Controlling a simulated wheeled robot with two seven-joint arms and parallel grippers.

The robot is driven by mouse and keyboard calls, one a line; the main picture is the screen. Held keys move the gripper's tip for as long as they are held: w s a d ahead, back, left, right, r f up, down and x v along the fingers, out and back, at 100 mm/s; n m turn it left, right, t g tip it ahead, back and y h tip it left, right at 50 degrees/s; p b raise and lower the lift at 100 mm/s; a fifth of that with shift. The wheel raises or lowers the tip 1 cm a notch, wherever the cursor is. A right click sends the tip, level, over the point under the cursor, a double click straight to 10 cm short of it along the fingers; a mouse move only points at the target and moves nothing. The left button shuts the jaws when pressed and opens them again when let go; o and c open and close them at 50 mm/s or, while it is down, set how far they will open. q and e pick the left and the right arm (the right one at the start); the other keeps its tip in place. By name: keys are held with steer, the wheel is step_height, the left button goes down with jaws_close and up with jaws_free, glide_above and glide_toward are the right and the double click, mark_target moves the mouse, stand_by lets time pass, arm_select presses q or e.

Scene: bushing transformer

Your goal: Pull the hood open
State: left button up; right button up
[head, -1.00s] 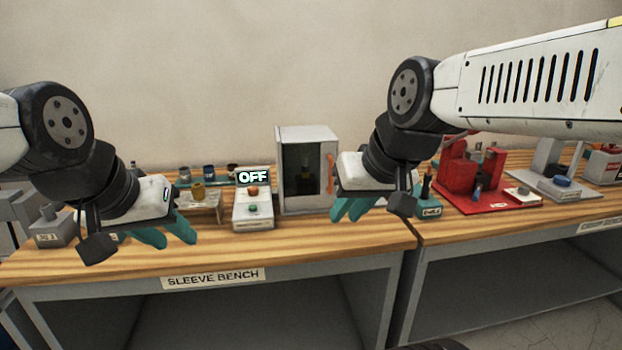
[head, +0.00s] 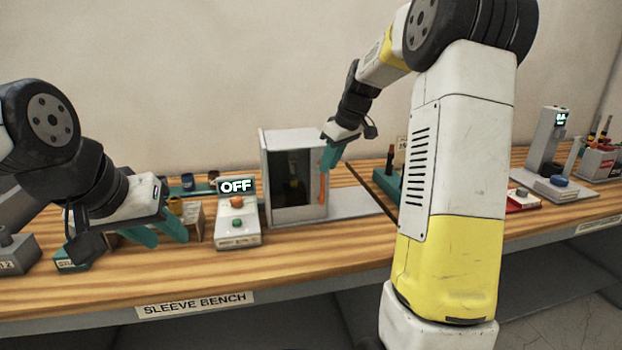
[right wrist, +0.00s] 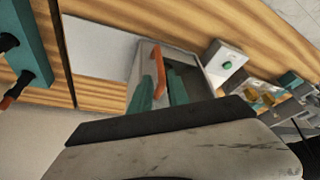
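The hood (head: 290,138) is a pale box with a dark window on the bench, and it appears shut. Its orange handle (head: 323,188) stands upright at the right edge of the front. My right gripper (head: 329,158) is at the handle's upper end, with teal fingers apart. In the right wrist view the orange handle (right wrist: 159,72) shows in line with the gap between the fingers (right wrist: 159,92); I cannot tell whether they touch it. My left gripper (head: 157,232) is open and empty over the bench, left of the control box.
The control box (head: 237,232) with an OFF display stands left of the hood. A grey plate (head: 355,204) lies right of the hood and is clear. Small jars and a wooden stand (head: 193,218) are near my left gripper. My right arm crosses the view's right half.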

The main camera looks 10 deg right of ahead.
glide_above(322, 199)
steer(key=f, duration=0.6)
steer(key=shift+w+d, duration=0.1)
steer(key=shift+w, duration=0.3)
jaws_close()
stand_by(0.9)
